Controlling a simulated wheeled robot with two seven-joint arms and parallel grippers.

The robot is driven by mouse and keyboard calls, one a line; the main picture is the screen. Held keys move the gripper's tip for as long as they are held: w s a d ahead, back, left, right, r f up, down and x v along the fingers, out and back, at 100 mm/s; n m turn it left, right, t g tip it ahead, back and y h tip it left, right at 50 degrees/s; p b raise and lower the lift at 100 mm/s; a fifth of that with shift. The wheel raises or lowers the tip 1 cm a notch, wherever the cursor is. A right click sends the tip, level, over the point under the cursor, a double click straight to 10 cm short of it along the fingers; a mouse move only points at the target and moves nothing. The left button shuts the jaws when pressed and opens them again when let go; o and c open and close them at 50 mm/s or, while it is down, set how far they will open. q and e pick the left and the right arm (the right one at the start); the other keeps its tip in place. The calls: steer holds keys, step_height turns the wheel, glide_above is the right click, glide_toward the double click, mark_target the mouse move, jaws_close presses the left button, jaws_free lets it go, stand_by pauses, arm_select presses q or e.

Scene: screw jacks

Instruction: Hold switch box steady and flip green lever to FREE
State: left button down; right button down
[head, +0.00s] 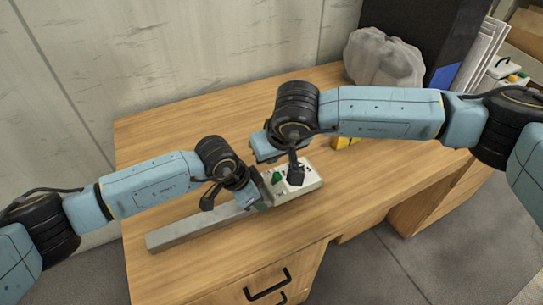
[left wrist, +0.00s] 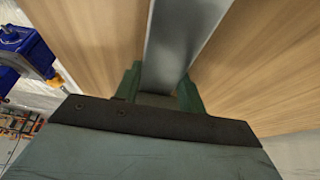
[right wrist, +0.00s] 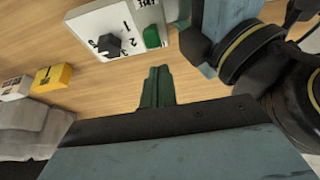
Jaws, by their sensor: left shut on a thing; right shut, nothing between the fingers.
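The white switch box (head: 312,186) stands on the desk. The right wrist view shows its face (right wrist: 90,25) with a black dial, numbers and the green lever (right wrist: 152,37); the lettering above the lever is cut off. I cannot tell the lever's setting. A grey bar (head: 185,232) runs along the desk to the box's left side; their joint is hidden. My left gripper (left wrist: 162,90) is shut around the grey bar, close beside the box. My right gripper (right wrist: 157,72) is shut and empty, its tips apart from the lever in the picture. The head view mostly hides its fingertips.
A yellow block (right wrist: 52,77) and a white block (right wrist: 15,88) lie behind the box. A grey bag (head: 375,60) and a dark case (head: 430,30) stand at the back right. The desk's left part is clear. My two wrists are close together over the box.

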steer(key=shift+r, duration=0.15)
steer(key=w+a+r, duration=0.1)
steer(key=w+r, duration=0.1)
steer(key=w, duration=0.1)
step_height(320, 180, up, 7)
glide_above(279, 179)
stand_by(0.6)
arm_select(q)
steer(key=c, duration=0.8)
jaws_free()
steer(key=shift+o, duration=0.2)
